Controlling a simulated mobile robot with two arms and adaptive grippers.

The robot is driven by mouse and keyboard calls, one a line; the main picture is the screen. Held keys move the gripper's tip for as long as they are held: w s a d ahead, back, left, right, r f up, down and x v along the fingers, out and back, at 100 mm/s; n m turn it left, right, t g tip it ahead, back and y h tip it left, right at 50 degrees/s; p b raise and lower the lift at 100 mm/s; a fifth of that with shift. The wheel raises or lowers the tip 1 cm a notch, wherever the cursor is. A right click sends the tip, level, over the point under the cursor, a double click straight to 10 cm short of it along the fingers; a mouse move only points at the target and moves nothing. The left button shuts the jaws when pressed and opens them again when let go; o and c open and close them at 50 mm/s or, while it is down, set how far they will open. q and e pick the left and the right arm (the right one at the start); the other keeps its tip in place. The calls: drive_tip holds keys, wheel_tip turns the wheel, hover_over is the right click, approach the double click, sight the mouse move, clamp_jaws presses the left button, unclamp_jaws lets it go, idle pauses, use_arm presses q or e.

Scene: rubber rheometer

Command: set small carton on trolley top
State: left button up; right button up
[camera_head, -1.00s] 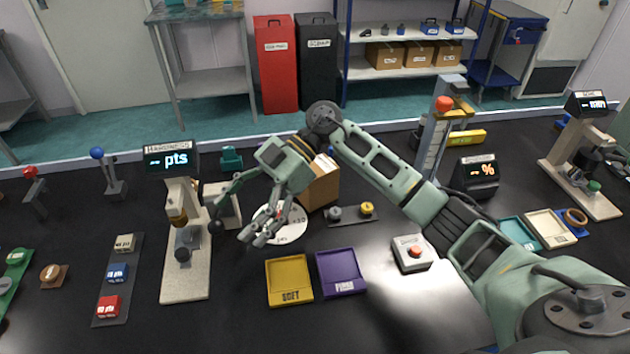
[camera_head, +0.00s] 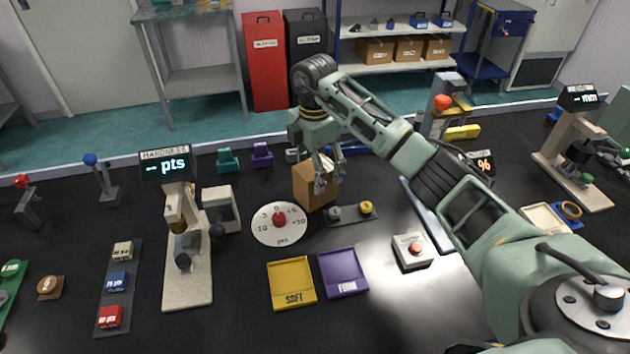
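A small brown carton (camera_head: 306,193) stands on the black bench behind the round dial. My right gripper (camera_head: 329,180) points down at the carton, with its fingers apart. The fingers overlap the carton's upper right part in the view. I cannot tell whether they touch it. A blue trolley (camera_head: 499,30) stands on the floor at the back right, beyond the bench. My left gripper is not in view.
The dial (camera_head: 264,234) and a strip with two weights (camera_head: 350,213) lie close to the carton. The hardness tester (camera_head: 186,255) stands to the left. Yellow (camera_head: 291,282) and purple (camera_head: 342,270) trays lie in front. A shelf rack (camera_head: 400,68) holds larger cartons.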

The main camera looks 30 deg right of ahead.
drive_tip(key=f, duration=0.2)
drive_tip(key=f+p, duration=0.1)
drive_tip(key=shift+s+f, duration=0.2)
drive_tip(key=shift+f, duration=0.6)
drive_tip(key=shift+w, duration=0.1)
drive_tip(key=c, duration=1.8)
drive_tip(key=shift+r, duration=0.6)
wheel_tip(320, 180, up, 2)
drive_tip(key=shift+w+r+b, duration=0.1)
drive_tip(key=shift+r+b, duration=0.15)
drive_tip(key=shift+b, duration=0.3)
drive_tip(key=shift+s+d+r+b, duration=0.3)
drive_tip(key=shift+s+d+r, duration=0.95)
drive_tip(key=shift+s, duration=0.25)
drive_tip(key=shift+s+d+r+b, duration=0.35)
drive_tip(key=shift+s+d+r, duration=0.9)
drive_tip(key=shift+s, duration=0.3)
drive_tip(key=shift+s+d+r+b, duration=0.3)
drive_tip(key=shift+s+d+r, duration=0.95)
drive_tip(key=shift+s, duration=0.25)
